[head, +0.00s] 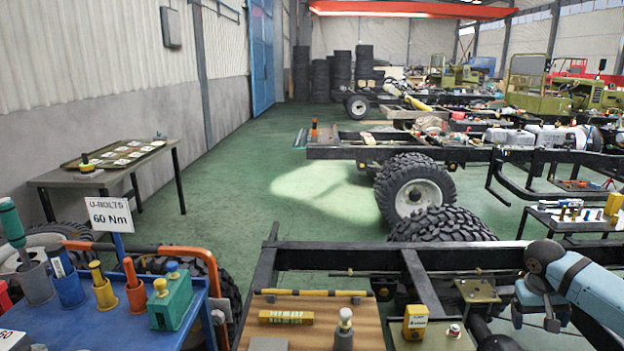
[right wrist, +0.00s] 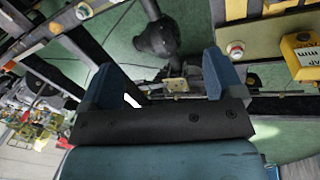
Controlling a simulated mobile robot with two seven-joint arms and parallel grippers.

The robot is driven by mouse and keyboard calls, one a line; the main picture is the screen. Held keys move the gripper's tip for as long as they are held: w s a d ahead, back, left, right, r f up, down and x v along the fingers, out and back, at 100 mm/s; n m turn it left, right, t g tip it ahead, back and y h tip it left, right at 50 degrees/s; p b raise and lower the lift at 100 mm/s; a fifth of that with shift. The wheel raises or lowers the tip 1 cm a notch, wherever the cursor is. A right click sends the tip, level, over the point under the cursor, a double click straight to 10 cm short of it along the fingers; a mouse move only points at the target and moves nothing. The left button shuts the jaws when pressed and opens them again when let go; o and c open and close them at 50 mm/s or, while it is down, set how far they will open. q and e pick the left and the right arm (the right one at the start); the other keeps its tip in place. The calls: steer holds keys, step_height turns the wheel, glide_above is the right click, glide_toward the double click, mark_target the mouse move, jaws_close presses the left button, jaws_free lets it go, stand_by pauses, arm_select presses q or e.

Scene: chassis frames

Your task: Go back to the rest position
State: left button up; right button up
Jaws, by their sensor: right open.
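My right arm comes in from the right edge of the head view. My right gripper (head: 534,320) hangs at the lower right, beside the dark chassis rail. In the right wrist view its two blue fingers stand wide apart, and the gap of the right gripper (right wrist: 158,68) is empty. Beyond the gap a small metal plate (right wrist: 176,86) shows on the frame, apart from the fingers. My left gripper is not in the head view.
A blue cart (head: 120,325) with several coloured holders stands at the lower left. A wooden board (head: 290,335) and a yellow box (head: 416,322) sit on the near chassis. A tyre (head: 440,224) stands behind it. Green floor (head: 270,200) is clear beyond.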

steer(key=s+a+f+n+t, duration=0.1)
steer(key=s+f+n+t, duration=0.2)
steer(key=s+f, duration=0.45)
steer(key=s+a+f+n+t, duration=0.15)
steer(key=s+f+n, duration=0.25)
steer(key=f, duration=0.7)
steer(key=s+a+f+n+t+y, duration=0.1)
steer(key=s+a+n+t+y, duration=0.2)
steer(key=s, duration=0.5)
steer(key=s+a+f+n+t+y, duration=0.1)
steer(key=s+a+n, duration=0.3)
steer(key=s, duration=0.4)
steer(key=s+a+f+m+t+y, duration=0.15)
steer(key=a+m, duration=0.65)
steer(key=a, duration=1.5)
arm_select(q)
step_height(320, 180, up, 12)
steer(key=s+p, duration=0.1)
steer(key=p, duration=1.3)
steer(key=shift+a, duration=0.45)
arm_select(e)
step_height(320, 180, up, 13)
steer(key=t, duration=0.1)
steer(key=shift+s+d, duration=0.15)
steer(key=shift+d, duration=0.15)
